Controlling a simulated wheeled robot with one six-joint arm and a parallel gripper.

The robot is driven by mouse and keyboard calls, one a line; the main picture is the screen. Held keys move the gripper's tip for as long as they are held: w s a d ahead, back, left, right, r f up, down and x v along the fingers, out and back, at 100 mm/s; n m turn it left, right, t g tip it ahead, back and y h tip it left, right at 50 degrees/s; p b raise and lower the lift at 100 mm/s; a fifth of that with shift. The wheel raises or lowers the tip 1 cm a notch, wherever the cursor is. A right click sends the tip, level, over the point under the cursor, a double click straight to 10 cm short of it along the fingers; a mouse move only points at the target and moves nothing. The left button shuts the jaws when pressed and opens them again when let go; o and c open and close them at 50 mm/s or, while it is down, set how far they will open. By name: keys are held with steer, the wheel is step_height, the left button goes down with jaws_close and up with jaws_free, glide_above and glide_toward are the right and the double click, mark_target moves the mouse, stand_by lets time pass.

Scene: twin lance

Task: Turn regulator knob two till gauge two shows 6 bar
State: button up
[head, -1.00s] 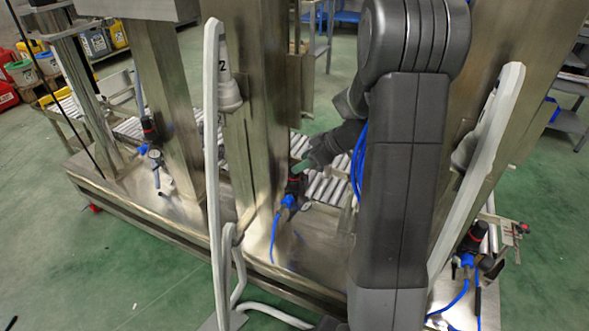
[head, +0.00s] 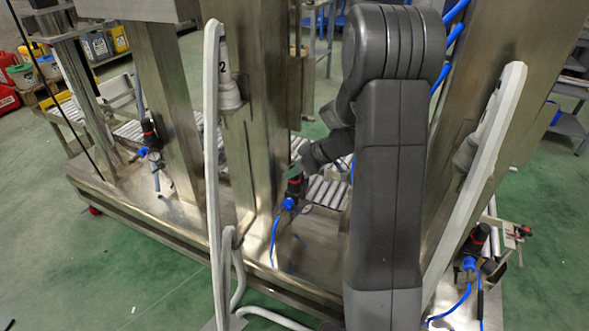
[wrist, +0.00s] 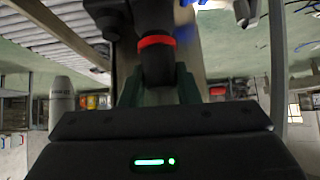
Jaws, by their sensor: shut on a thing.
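The regulator (head: 296,188), a dark body with a red ring, stands low beside the middle steel column with a blue fitting and hose below it. My gripper (head: 296,171) is at its top in the head view. In the wrist view my gripper (wrist: 158,90) has its green fingers either side of the dark knob (wrist: 157,66), shut on it, beyond the red ring. A small round gauge (head: 306,209) sits beside the regulator; its dial is too small to read. A "2" is marked on the grey fitting (head: 229,92) on that column.
Another regulator (head: 149,132) with a gauge stands to the left, and another (head: 474,240) at the lower right. Pale bent rails (head: 212,150) rise in front of the columns. A roller conveyor (head: 325,190) runs behind.

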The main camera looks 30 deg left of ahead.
steer(key=shift+f+m+t+b, duration=0.15)
steer(key=shift+m+t+b, duration=0.15)
steer(key=shift+b, duration=0.25)
